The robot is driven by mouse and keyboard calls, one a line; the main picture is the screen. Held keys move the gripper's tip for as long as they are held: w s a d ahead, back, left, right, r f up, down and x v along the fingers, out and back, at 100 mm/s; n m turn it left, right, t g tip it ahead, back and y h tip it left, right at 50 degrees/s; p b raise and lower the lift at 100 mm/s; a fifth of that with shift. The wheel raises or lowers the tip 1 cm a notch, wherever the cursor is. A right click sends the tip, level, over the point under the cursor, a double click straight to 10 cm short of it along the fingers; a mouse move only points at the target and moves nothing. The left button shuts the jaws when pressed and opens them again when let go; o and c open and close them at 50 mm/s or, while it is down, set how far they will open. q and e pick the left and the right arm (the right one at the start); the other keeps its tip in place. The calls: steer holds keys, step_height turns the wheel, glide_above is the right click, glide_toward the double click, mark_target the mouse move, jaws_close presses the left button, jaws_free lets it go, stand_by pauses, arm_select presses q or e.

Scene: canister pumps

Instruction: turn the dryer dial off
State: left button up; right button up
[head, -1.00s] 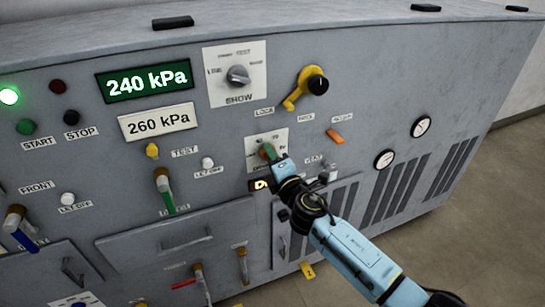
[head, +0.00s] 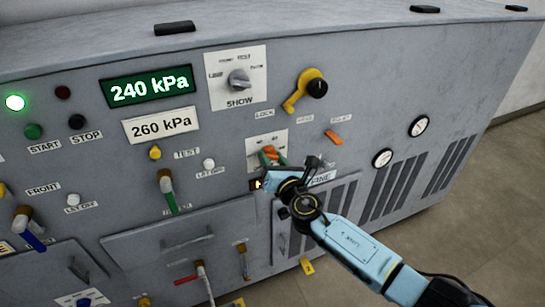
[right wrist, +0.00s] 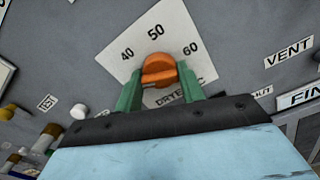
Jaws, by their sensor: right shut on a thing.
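The dryer dial is an orange knob (right wrist: 158,70) on a white plate (right wrist: 140,42) marked 40, 50 and 60. The plate's lower lettering is partly hidden by my gripper. The knob also shows in the head view (head: 271,152), at the middle of the grey panel. My right gripper (right wrist: 160,80) is shut on the knob, with one green finger on each side of it. Which mark the knob points to is hard to tell. My left gripper is not in view.
A grey SHOW knob (head: 238,80) and a yellow lever (head: 294,100) sit above the dial. An orange switch (head: 333,137) is to its right. A white button (head: 208,163) and a green-tipped handle (head: 167,188) are to its left. Floor at right is clear.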

steer(key=n, duration=0.3)
steer(key=shift+p, duration=0.4)
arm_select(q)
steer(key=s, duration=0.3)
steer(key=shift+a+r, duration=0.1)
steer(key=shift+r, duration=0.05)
arm_select(e)
steer(key=shift+n, duration=0.6)
steer(key=o, duration=1)
steer(key=shift+c, duration=0.2)
steer(key=shift+s, duration=0.1)
